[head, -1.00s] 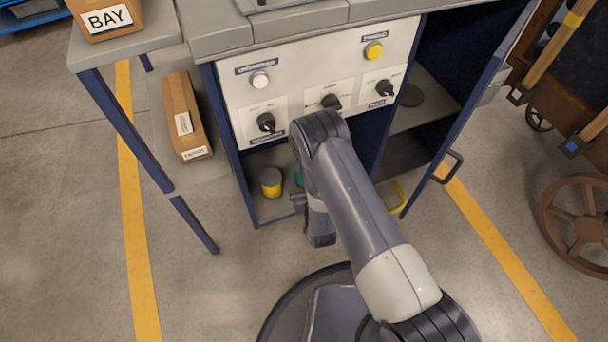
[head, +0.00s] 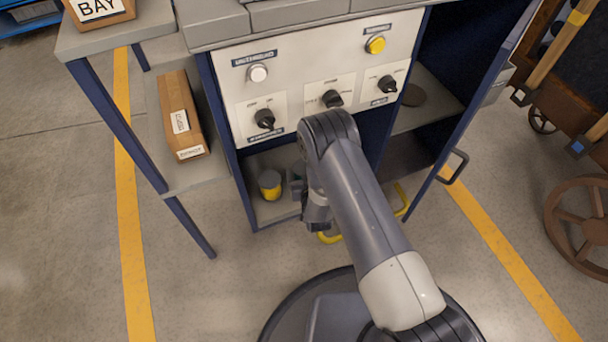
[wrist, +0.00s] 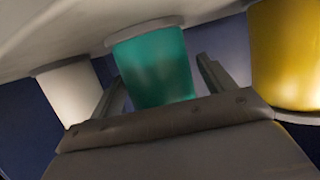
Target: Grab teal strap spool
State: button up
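The teal strap spool (wrist: 153,68) stands in the middle of the wrist view, between the two fingers of my gripper (wrist: 164,86). The fingers are apart, one on each side of it, with visible gaps, so the gripper is open. The lower part of the spool in that picture is hidden behind the gripper body. In the head view my gripper (head: 298,188) reaches into the low cabinet compartment, and the teal spool is hidden behind it and my arm.
A yellow spool (wrist: 287,55) stands close on one side, also in the head view (head: 269,184). A white spool (wrist: 68,92) stands on the other side. The cabinet panel with knobs (head: 325,75) overhangs the compartment. An open blue door (head: 462,120) stands to the right.

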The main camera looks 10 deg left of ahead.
jog(key=c, duration=0.9)
jog(key=shift+r, duration=0.1)
jog(key=shift+c, duration=0.2)
